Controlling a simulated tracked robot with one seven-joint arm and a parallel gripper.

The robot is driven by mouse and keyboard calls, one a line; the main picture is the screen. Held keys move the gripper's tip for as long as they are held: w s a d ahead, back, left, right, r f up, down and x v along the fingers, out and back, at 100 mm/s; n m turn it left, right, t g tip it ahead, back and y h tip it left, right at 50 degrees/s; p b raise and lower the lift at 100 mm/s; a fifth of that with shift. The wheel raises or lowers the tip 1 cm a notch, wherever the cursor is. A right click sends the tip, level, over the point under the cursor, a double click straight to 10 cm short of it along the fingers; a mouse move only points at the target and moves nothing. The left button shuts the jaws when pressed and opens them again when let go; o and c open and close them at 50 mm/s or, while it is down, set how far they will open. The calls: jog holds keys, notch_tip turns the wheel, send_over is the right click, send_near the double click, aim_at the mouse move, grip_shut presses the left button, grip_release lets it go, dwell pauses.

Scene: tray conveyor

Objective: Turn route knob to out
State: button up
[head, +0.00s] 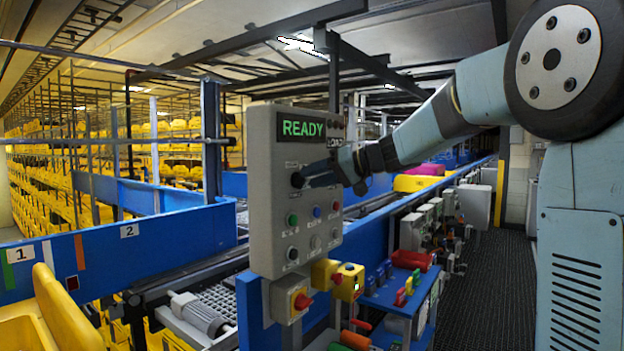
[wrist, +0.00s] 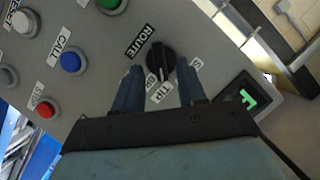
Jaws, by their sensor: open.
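The route knob (wrist: 160,60) is a round black knob on the grey control panel, beside a black ROUTE label (wrist: 140,41) in the wrist view. Other position labels are partly hidden by my fingers, and I cannot read an OUT label. My gripper (wrist: 159,72) is open, with one finger on each side of the knob; I cannot tell whether they touch it. In the head view my gripper (head: 312,176) reaches the panel (head: 262,235) at the knob (head: 297,180).
A READY display (head: 302,128) sits above the knob. Green (head: 293,219), blue (head: 317,212) and red (head: 336,206) buttons lie below it. A red stop button (head: 302,301) is under the panel. A blue-sided conveyor (head: 380,235) runs behind; a dark aisle floor (head: 505,270) is clear.

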jog(key=shift+x, duration=0.85)
grip_shut()
jog(key=shift+d, duration=0.1)
